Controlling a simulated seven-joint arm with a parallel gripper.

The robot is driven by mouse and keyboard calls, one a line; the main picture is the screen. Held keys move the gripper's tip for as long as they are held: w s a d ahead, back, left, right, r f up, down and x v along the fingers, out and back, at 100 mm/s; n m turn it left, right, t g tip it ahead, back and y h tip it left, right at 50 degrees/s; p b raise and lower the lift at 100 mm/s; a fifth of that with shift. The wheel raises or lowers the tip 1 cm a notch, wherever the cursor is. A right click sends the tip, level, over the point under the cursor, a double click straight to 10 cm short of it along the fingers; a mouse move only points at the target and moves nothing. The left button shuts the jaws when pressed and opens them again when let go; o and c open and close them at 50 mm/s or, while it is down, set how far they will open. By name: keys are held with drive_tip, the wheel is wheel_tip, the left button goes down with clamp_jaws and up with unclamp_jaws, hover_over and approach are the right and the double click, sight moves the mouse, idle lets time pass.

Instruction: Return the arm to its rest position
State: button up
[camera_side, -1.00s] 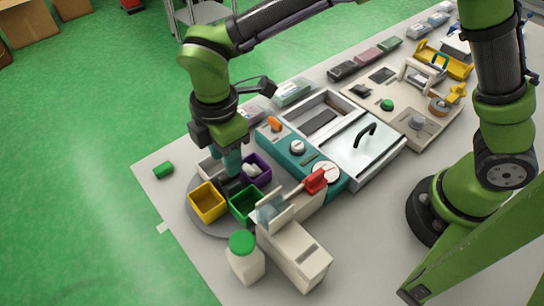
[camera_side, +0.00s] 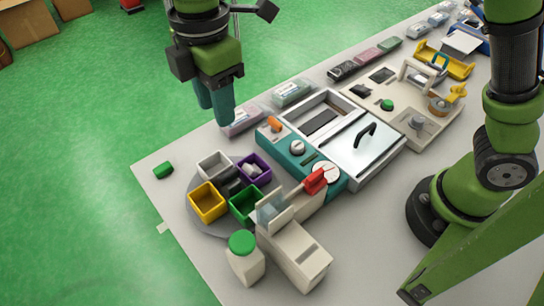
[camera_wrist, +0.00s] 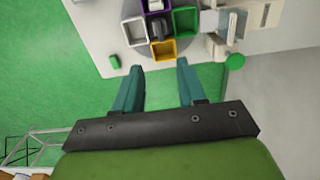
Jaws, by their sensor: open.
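My gripper (camera_side: 218,112) hangs above the table's far left edge in the side view, higher than the bins and apart from them. Its two teal fingers (camera_wrist: 160,88) are spread with nothing between them in the wrist view. Below it stands a round grey turntable (camera_side: 196,226) with a white bin (camera_side: 213,163), a purple bin (camera_side: 254,170), a yellow bin (camera_side: 207,203) and a green bin (camera_side: 244,206). A dark object (camera_side: 231,183) sits in the middle between the bins. Something pale lies in the purple bin.
A teal and metal machine (camera_side: 330,140) with a black-handled lid stands right of the bins. A white device with a red lever (camera_side: 315,182) and a green-capped bottle (camera_side: 244,258) stand in front. A small green block (camera_side: 163,170) lies at the left. Several packets line the back edge.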

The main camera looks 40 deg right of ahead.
drive_tip(key=s+d+m+t+y, duration=0.1)
drive_tip(key=s+d+m+t, duration=0.2)
drive_tip(key=d+m, duration=0.8)
drive_tip(key=s+d+m+t+y, duration=0.1)
drive_tip(key=s+d+m+t, duration=0.3)
drive_tip(key=s+d+m, duration=0.3)
drive_tip(key=d+m, duration=0.4)
drive_tip(key=d, duration=0.5)
drive_tip(key=shift+d+r, duration=0.15)
drive_tip(key=shift+r, duration=0.05)
